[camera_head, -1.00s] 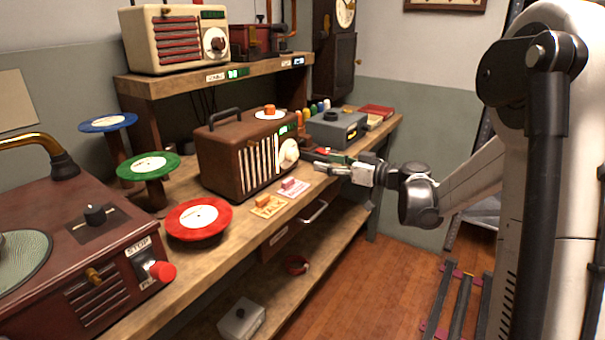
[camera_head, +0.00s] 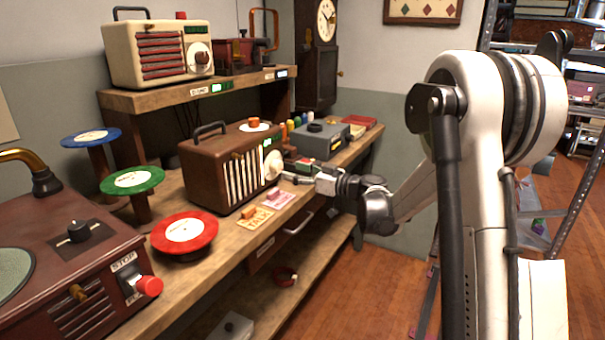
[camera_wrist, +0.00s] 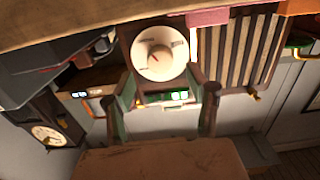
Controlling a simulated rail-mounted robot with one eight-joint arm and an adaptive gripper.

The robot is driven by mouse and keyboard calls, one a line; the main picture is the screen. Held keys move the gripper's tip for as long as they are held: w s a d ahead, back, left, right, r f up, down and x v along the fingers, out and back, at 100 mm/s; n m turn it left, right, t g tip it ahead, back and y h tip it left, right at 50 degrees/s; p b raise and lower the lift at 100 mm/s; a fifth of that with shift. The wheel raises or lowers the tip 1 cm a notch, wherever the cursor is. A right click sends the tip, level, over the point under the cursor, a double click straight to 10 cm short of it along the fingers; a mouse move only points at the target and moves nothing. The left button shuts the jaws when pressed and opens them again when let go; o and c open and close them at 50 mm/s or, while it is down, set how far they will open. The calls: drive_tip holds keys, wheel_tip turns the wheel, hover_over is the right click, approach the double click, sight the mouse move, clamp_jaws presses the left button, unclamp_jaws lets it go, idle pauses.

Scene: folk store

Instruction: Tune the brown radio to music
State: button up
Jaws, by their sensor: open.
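The brown radio (camera_head: 207,178) stands on the workbench, with a slatted grille and a round cream dial (camera_head: 272,165) on its front right. My gripper (camera_head: 287,178) is just in front of the dial. In the wrist view its two fingers (camera_wrist: 165,98) are apart, one on each side of the dial, with nothing held between them. I cannot tell whether they touch the dial. A small green display (camera_head: 268,143) sits above the dial.
A yellow card (camera_head: 255,218) and a pink card (camera_head: 277,200) lie before the radio. A grey box (camera_head: 319,142) stands behind my gripper. A red disc stand (camera_head: 184,232) and a dark red record player (camera_head: 75,275) are at left. A cream radio (camera_head: 160,52) is on the shelf above.

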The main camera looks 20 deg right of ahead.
sight(280, 168)
drive_tip(key=shift+x, duration=2.15)
drive_tip(key=shift+w+a, duration=0.15)
drive_tip(key=shift+c, duration=0.2)
drive_tip(key=c, duration=0.7)
